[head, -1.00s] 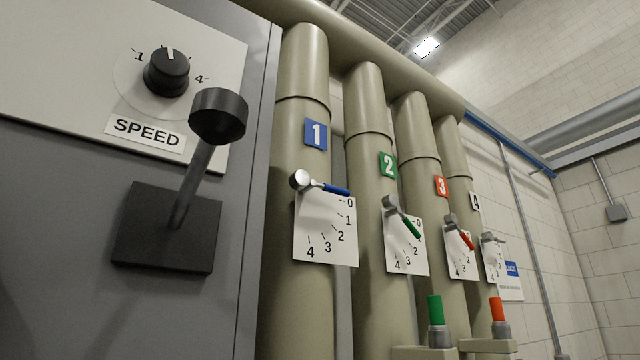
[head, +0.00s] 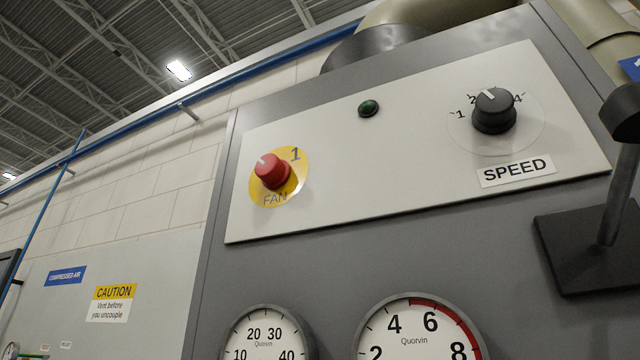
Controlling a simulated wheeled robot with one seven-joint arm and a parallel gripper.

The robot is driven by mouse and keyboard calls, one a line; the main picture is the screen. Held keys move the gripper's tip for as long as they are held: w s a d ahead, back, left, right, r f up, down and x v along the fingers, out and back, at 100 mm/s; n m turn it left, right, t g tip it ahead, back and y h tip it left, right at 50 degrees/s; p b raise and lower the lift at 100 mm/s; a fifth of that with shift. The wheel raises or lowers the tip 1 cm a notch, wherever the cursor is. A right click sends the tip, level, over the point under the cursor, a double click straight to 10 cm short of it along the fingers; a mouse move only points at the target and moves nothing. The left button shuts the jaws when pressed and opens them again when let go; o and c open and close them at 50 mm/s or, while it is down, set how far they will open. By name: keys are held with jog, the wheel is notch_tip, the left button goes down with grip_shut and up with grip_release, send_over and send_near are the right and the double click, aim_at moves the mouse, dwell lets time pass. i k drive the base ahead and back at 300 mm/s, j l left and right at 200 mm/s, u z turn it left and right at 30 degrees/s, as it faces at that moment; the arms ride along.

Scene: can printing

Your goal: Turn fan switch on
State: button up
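The fan switch (head: 271,171) is a red rotary knob on a yellow disc marked FAN, at the left of a pale control panel (head: 390,150) in the head view. A "1" is printed at the disc's upper right. The knob's white mark points to the upper left, away from the "1". A dark green indicator lamp (head: 369,108) on the panel looks unlit. My gripper is not in view.
A black SPEED knob (head: 493,111) is on the panel's right. A black lever (head: 612,190) juts out at the right edge. Two round gauges (head: 265,336) (head: 418,334) sit below the panel. A caution sign (head: 112,301) is on the left wall.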

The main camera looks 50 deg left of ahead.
aim_at(274, 172)
jog(key=u, duration=1.8)
jog(key=k+z, duration=0.2)
jog(key=k, duration=0.05)
